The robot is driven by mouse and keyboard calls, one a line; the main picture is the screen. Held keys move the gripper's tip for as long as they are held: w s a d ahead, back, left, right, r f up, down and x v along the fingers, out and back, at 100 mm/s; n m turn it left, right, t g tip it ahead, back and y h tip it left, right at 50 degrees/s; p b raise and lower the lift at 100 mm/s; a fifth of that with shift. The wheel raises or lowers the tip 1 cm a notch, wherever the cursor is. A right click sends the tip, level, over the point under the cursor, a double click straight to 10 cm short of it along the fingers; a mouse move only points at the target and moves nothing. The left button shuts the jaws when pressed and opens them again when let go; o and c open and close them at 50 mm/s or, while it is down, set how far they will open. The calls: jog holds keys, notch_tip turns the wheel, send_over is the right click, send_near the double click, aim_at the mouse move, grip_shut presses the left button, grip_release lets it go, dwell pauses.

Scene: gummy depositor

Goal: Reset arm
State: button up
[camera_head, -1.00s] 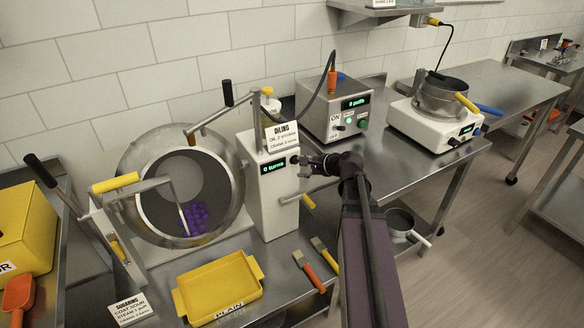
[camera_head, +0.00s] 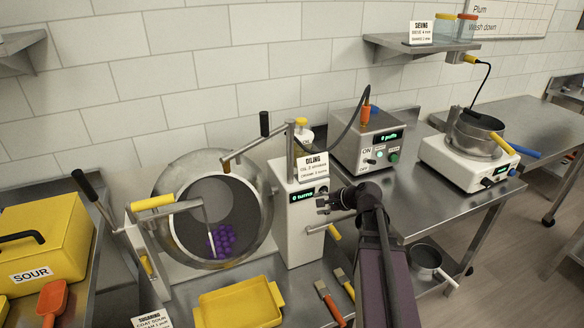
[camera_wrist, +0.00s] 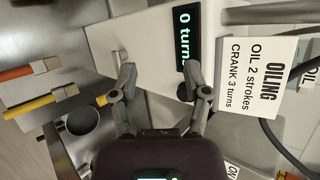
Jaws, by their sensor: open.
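My gripper (camera_head: 326,204) is open and empty in front of the white oiling machine (camera_head: 300,232), near its "0 turns" display. In the wrist view, the gripper's two fingers (camera_wrist: 157,80) are spread apart, with the oiling machine's display (camera_wrist: 186,45) beyond them. My dark arm reaches up from the bottom of the head view. I cannot tell the exact gap between the fingertips and the machine.
A round drum (camera_head: 262,205) with purple gummies stands left, with a black-knobbed crank (camera_head: 265,125) above. A yellow tray (camera_head: 240,306) and brushes (camera_head: 330,302) lie in front. A grey control box (camera_head: 368,140) and sieving machine (camera_head: 470,162) stand right.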

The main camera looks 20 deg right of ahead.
jog(key=s+a+f+n+g+h+p, duration=0.1)
jog(key=s+a+f+n+g+h, duration=0.1)
jog(key=s+n, duration=0.5)
jog(key=s+a+f+n+g+h+p, duration=0.1)
jog(key=s+a+f+n+g+h, duration=0.2)
jog(key=s+a+n+g, duration=0.3)
jog(key=s+a+n+h, duration=0.1)
jog(key=a+n, duration=0.1)
jog(key=a, duration=0.1)
jog(key=shift+s, duration=0.25)
jog(key=shift+a, duration=0.1)
dwell(1.9)
